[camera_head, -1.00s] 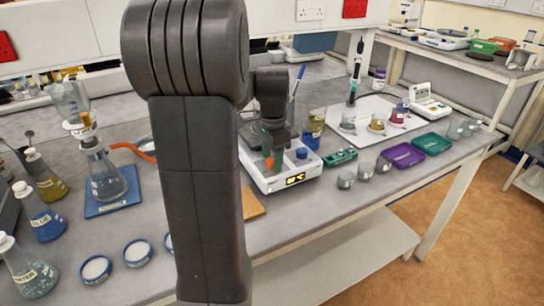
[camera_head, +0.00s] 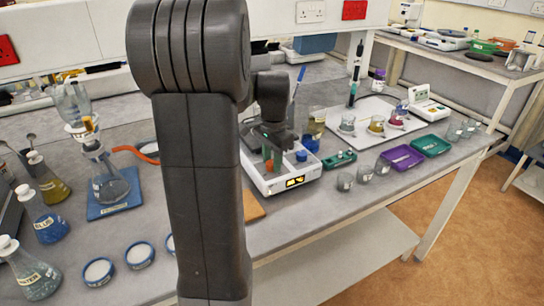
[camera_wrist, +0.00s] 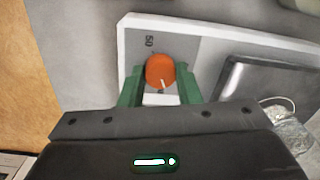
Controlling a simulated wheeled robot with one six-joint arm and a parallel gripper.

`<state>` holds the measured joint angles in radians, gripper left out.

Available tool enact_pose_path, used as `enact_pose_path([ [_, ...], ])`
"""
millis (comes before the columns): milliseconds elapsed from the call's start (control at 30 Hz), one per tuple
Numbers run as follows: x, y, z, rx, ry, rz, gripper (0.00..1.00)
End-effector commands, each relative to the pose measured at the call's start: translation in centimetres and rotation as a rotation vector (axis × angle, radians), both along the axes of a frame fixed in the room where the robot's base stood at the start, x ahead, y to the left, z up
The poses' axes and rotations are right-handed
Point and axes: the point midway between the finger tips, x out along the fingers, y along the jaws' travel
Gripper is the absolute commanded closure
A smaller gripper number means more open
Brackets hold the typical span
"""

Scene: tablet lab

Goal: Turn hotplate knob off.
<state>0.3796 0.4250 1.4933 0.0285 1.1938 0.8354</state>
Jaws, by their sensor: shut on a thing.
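The knob's white mark points down in that view, slightly right. A printed "50" shows above it on the white hotplate (camera_wrist: 127,42). A dark square plate (camera_wrist: 262,85) lies to its right.
A flask on a blue mat (camera_head: 135,197) stands left of my arm. A white board (camera_head: 376,107) with beakers lies behind right. A green rack (camera_head: 339,158), small beakers (camera_head: 364,174) and purple tray (camera_head: 402,157) are right of the hotplate. A wooden board (camera_wrist: 25,80) is beside it.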

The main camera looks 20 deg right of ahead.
Motion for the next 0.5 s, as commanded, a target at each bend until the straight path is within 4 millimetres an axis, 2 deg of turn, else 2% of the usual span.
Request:
enact_pose_path([
  [500, 0.11, -0.07, 0.25, 0.0, -0.002, 0.487, 0.93],
])
